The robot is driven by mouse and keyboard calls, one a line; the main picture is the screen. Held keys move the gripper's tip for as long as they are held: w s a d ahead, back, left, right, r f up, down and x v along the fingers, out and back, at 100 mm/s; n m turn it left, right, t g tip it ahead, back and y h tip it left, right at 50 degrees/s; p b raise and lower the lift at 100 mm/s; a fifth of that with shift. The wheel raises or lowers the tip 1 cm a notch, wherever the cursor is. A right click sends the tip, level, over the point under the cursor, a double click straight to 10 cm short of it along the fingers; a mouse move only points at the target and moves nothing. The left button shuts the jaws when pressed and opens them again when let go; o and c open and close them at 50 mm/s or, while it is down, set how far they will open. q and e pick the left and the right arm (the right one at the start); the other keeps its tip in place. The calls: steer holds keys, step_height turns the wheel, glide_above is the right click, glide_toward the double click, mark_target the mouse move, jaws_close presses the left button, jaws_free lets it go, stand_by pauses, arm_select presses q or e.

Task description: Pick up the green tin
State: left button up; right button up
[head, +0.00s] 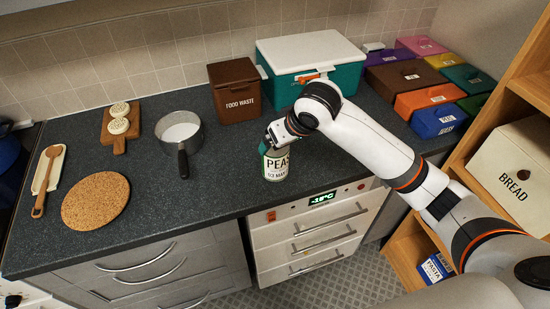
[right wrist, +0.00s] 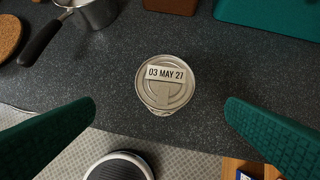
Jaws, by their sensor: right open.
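The green tin (head: 276,165), with a white label band reading "PEAS", stands upright on the dark worktop near its front edge. In the right wrist view, the tin (right wrist: 167,84) shows its metal lid with "03 MAY 27" on it. My right gripper (head: 268,143) is at the tin's top, partly covering it in the head view. In the right wrist view its green fingers (right wrist: 160,107) are wide apart, one to each side of the tin, with clear gaps. My left gripper is not in view.
A saucepan (head: 181,131) stands left of the tin. A brown food waste box (head: 237,92) and a teal box with a white lid (head: 310,57) are behind it. Several coloured boxes (head: 408,76) stand at the right. The worktop's front edge is close to the tin.

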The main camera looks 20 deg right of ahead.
mark_target(273, 151)
steer(key=p+x, duration=0.1)
steer(key=x, duration=0.5)
steer(key=shift+w+f, duration=0.1)
steer(key=shift+w, duration=0.2)
steer(key=shift+w+f+p, duration=0.3)
steer(key=shift+f+p, duration=0.15)
steer(key=shift+p, duration=0.05)
steer(key=p+x, duration=0.1)
steer(key=x, duration=0.3)
steer(key=shift+w+d+f, duration=0.1)
steer(key=shift+w+d, duration=0.05)
steer(key=shift+w, duration=0.05)
steer(key=shift+c, duration=0.2)
steer(key=c, duration=1.4)
